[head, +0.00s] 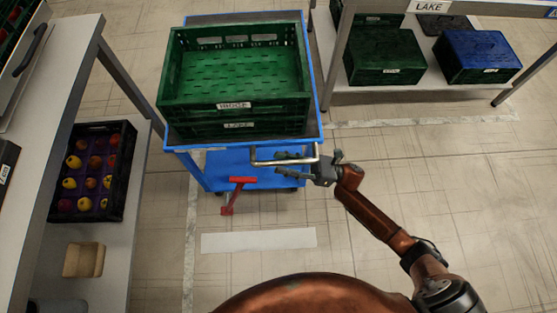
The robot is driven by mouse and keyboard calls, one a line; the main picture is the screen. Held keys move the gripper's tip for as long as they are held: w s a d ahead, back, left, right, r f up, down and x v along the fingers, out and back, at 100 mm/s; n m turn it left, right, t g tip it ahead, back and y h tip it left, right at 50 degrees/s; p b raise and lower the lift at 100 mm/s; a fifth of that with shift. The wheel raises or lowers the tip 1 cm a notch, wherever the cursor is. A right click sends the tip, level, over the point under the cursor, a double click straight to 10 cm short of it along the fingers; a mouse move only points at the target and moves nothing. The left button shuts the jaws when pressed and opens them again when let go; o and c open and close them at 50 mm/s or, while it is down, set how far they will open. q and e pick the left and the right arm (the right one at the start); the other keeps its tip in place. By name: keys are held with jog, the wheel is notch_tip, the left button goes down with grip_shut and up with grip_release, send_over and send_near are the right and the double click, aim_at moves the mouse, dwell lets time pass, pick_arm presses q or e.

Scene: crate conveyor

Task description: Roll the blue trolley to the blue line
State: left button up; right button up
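The blue trolley (313,95) stands upright on the floor in the upper middle of the head view. A metal handle bar (262,163) sticks out from its near side. A green crate (236,85) with an empty inside sits on top of another green crate (270,128) on its upper deck. My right gripper (284,163) is at the right part of the handle. Its fingers look apart, one on each side of the bar, and I see no firm grip. No blue line shows on the floor. My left gripper is out of view.
A red pedal (238,183) sits low on the trolley's near side. A white strip (258,240) lies on the floor before it. A shelf with a fruit crate (128,180) stands left. A rack (400,95) with green and blue crates stands at upper right. Floor at right is clear.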

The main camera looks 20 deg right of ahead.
jog(key=shift+x, duration=0.85)
jog(key=shift+c, duration=0.5)
grip_shut()
